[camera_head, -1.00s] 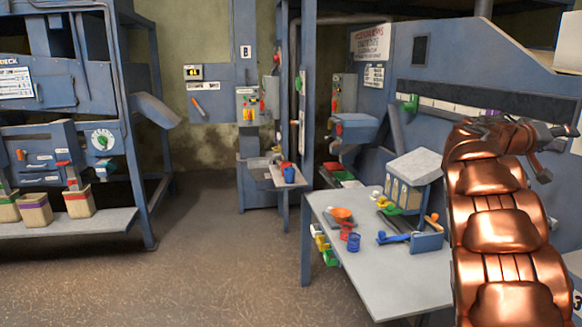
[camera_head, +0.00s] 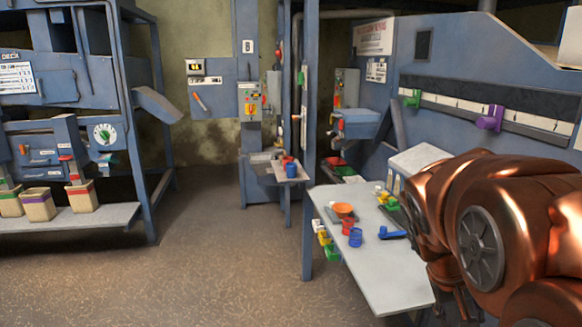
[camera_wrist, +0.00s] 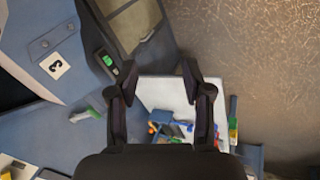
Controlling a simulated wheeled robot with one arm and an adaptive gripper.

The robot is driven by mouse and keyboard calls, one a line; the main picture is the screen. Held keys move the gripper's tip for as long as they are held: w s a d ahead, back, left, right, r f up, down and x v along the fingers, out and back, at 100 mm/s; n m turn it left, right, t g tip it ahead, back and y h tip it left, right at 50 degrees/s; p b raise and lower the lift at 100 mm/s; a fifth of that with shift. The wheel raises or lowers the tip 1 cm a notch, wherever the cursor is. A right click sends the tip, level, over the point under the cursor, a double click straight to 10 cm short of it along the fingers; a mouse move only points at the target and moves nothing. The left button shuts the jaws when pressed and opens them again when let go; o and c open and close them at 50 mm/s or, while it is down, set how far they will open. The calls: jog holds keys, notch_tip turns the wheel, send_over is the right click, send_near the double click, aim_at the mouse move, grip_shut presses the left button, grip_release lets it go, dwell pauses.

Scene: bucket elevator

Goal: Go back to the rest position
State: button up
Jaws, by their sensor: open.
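My gripper (camera_wrist: 160,95) shows in the wrist view with its two dark fingers spread apart and nothing between them. Beyond the fingers, well below, lies the pale table (camera_wrist: 175,88) with several small coloured items on it. In the head view my copper-coloured arm fills the right side and covers the right end of the table (camera_head: 385,275). The gripper end hangs low beside the table's right edge in that view, mostly hidden by my own arm links.
On the table stand an orange bowl (camera_head: 342,209), a red cup (camera_head: 348,227), a blue cup (camera_head: 355,238) and a blue scoop (camera_head: 392,233). A blue machine with a scale strip (camera_head: 465,110) rises behind. Bins (camera_head: 82,197) stand on a left shelf. The middle floor is free.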

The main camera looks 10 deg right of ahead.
jog(key=s+a+f+n+y, duration=0.1)
jog(key=s+a+f, duration=0.2)
jog(key=s+a, duration=0.2)
jog(key=s+a+f+n+g+y, duration=0.1)
jog(key=s+a+f+y, duration=0.1)
jog(key=s+a, duration=0.3)
jog(key=s+a+f+n+g+y, duration=0.1)
jog(key=s+a+f+y, duration=0.1)
jog(key=s+a, duration=0.3)
jog(key=a+f, duration=0.1)
jog(key=a, duration=0.2)
jog(key=shift+s+f+n, duration=0.3)
jog(key=shift+s, duration=0.1)
